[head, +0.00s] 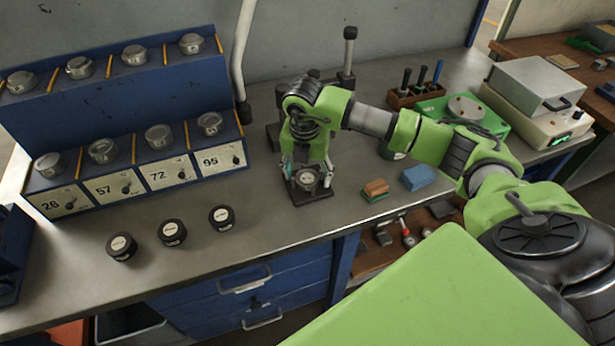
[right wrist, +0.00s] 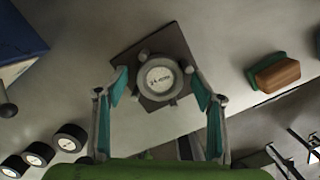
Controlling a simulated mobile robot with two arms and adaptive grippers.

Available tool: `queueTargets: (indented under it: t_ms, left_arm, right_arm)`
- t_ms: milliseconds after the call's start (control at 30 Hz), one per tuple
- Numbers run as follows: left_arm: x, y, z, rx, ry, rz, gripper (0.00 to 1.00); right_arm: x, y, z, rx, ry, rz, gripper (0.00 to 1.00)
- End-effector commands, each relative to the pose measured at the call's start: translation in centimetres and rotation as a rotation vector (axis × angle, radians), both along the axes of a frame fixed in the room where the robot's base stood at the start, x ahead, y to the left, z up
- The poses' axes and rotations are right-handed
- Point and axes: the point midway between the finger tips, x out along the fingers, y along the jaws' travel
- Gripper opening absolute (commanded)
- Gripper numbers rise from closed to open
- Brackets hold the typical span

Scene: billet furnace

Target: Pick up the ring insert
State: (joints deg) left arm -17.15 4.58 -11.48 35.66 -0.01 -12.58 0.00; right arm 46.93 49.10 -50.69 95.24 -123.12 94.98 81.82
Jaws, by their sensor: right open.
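A round grey ring piece with a white printed face (right wrist: 159,79), which I take for the ring insert, sits on a dark square base plate (right wrist: 128,62). Small round posts stand around it. In the head view the ring piece (head: 306,179) is partly hidden by my right gripper (head: 307,172), which points down over it. In the right wrist view my right gripper (right wrist: 158,88) is open, with teal-padded fingers on the left and right of the ring piece. I cannot tell whether they touch it. My left gripper is not in view.
Three black round pieces with white labels (head: 172,232) lie on the bench left of the base plate. A blue rack (head: 110,128) with numbered slots holds several metal pieces. A brown-and-green block (head: 375,189) and a blue block (head: 418,177) lie to the right. A stand (head: 348,60) rises behind.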

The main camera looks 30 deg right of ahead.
Motion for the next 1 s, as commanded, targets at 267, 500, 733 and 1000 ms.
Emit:
queueTargets:
  t_ms: [267, 500, 733, 1000]
  left_arm:
    - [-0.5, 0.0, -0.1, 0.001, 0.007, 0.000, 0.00]
    - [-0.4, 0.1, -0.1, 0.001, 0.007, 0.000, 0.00]
    - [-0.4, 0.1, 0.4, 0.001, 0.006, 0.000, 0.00]
    - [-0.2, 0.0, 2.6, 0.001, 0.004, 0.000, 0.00]
  right_arm:
    - [0.0, 0.0, 0.0, 0.000, 0.000, 0.000, 0.20]
    - [0.1, 0.0, 0.1, 0.001, -0.002, 0.000, 0.06]
    - [0.1, 0.0, 0.8, 0.000, -0.003, 0.000, 0.06]
    - [-0.3, 0.2, 4.2, 0.000, -0.002, 0.003, 0.06]
